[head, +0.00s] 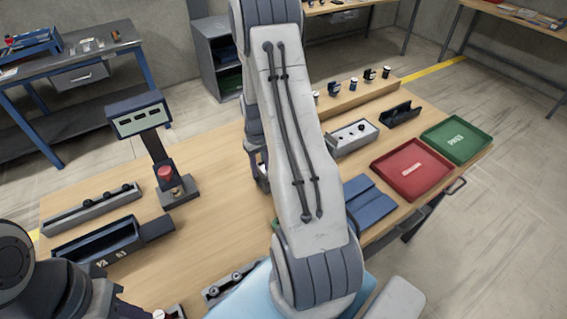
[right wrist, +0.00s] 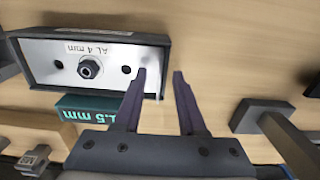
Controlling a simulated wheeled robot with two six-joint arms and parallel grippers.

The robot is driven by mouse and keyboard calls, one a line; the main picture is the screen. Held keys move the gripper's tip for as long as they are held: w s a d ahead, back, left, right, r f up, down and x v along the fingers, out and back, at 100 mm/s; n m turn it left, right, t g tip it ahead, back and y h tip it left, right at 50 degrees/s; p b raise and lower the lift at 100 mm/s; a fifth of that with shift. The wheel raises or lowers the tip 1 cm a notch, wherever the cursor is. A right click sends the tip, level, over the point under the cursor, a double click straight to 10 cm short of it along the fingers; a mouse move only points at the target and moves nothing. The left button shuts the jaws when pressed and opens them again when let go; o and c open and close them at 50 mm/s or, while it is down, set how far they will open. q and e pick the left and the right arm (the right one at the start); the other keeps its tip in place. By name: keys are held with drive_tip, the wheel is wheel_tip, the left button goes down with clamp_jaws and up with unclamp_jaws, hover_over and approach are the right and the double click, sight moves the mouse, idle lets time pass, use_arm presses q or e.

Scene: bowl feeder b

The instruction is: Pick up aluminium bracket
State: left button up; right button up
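In the right wrist view my right gripper (right wrist: 160,73) is open, with nothing between its two dark fingers. Ahead of it lies a dark-framed holder (right wrist: 165,50) with a silver panel (right wrist: 107,75) labelled "AL 4 mm". The panel has a nut (right wrist: 90,67) in its middle and a dark hole on each side. I cannot tell whether this panel is the aluminium bracket. The left fingertip overlaps the panel's right end in the picture; contact is unclear. In the head view my right arm hides the middle of the table. My left gripper is not in view.
A teal block (right wrist: 85,108) marked "1.5 mm" lies beside the holder. On the table (head: 215,200) are a red tray (head: 411,170), a green tray (head: 456,139), a grey fixture (head: 352,137) and a post with a red button (head: 165,172). Bare wood lies left of my right arm.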

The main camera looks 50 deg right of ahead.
clamp_jaws()
idle(1.3)
